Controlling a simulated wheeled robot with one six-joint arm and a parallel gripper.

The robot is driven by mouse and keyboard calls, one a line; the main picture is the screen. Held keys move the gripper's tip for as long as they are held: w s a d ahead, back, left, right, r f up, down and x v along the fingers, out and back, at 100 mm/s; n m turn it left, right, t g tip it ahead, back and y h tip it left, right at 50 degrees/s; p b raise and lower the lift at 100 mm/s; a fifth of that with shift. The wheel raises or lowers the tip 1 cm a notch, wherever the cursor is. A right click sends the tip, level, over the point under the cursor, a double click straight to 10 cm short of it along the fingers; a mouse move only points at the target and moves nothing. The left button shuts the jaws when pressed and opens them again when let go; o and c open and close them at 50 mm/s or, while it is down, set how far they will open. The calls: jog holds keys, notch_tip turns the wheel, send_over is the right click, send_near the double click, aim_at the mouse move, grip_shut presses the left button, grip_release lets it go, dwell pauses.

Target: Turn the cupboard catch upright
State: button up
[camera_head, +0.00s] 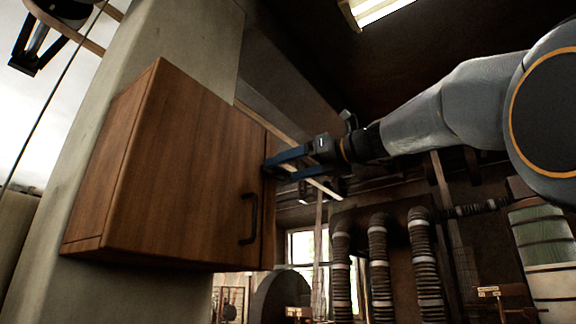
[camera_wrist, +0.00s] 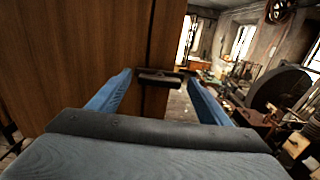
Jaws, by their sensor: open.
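The wooden cupboard (camera_head: 180,165) hangs on a pale pillar, its door shut, with a dark bar handle (camera_head: 248,218) low on the front. In the wrist view its brown wood (camera_wrist: 75,60) fills the left side. A small dark catch (camera_wrist: 160,77) lies crosswise over the seam near the cupboard's edge. My gripper (camera_head: 269,165) is at the cupboard's right edge. Its blue fingers are open, and in the wrist view the catch shows between the fingertips (camera_wrist: 160,80). I cannot tell whether they touch it. In the head view I cannot make the catch out behind the fingers.
Ribbed hoses (camera_head: 378,265) and a dark wheel (camera_head: 281,297) stand behind and below, right of the cupboard. The wrist view also shows the large wheel (camera_wrist: 277,75) and a cluttered bench. Open floor shows just right of the cupboard.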

jog(key=shift+a, duration=0.1)
jog(key=c, duration=1)
jog(key=shift+c, duration=0.2)
jog(key=shift+n, duration=0.3)
jog(key=n+b, duration=0.1)
jog(key=n, duration=0.2)
jog(key=shift+n, duration=0.4)
jog(key=n+b, duration=0.2)
jog(key=n, duration=0.2)
jog(key=shift+f+n, duration=0.1)
jog(key=shift+n, duration=0.2)
jog(key=n+b, duration=0.2)
jog(key=n, duration=0.2)
jog(key=shift+n+b, duration=0.9)
jog(key=shift+n, duration=1.6)
